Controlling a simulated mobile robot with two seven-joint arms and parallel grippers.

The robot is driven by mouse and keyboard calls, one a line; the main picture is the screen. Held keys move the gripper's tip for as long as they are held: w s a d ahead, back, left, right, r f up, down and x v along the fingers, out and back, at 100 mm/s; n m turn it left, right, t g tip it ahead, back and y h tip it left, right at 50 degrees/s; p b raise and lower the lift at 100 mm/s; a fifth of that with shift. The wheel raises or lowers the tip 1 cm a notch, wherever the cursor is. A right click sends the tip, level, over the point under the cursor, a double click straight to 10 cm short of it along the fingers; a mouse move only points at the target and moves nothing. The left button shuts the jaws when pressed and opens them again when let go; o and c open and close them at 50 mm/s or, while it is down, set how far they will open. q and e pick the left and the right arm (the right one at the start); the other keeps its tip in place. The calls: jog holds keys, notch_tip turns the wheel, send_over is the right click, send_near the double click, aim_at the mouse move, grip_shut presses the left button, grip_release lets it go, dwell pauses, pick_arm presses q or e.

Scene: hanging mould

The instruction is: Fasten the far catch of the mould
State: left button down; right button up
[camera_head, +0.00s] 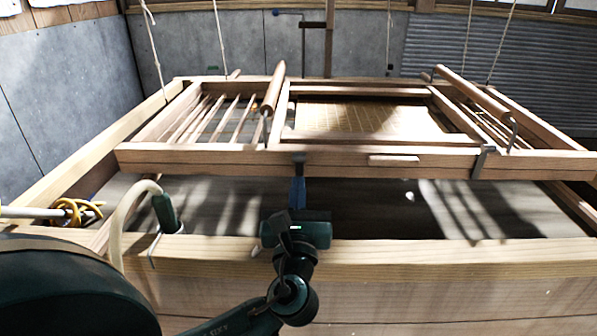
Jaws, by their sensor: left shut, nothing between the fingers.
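The mould (220,157) is a wooden frame hanging on ropes over a timber vat. Inside it lie thin slats at the left and a pale screen (360,118) in an inner frame. A short wooden bar (395,160) lies along its near rail. Metal clips sit on the near rail, one (483,160) towards the right. Small pegs show at the far side, one at the left (234,74); I cannot tell which part is the far catch. My left gripper (298,182) is shut and empty, its tip just below the near rail. My right gripper is not in view.
The vat's near edge (420,252) runs under my left arm. A pale hose (122,215) with a green end (166,212) hangs over that edge at the left. Wooden rollers (273,90) stand above the mould's sides. Ropes (152,50) rise from the frame.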

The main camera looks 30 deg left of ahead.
aim_at(299, 155)
pick_arm(q)
jog(key=shift+x, duration=2.05)
jog(key=shift+w+r+p, duration=0.1)
jog(key=shift+r+p, duration=0.15)
jog(key=shift+p, duration=0.35)
jog(key=r+g+p, duration=0.1)
jog(key=p, duration=0.5)
jog(key=w+a+r+g+h+p, duration=0.1)
jog(key=p, duration=0.5)
jog(key=shift+w+r, duration=0.25)
jog(key=shift+p+x, duration=0.9)
jog(key=shift+p, duration=0.25)
jog(key=shift+r, duration=0.1)
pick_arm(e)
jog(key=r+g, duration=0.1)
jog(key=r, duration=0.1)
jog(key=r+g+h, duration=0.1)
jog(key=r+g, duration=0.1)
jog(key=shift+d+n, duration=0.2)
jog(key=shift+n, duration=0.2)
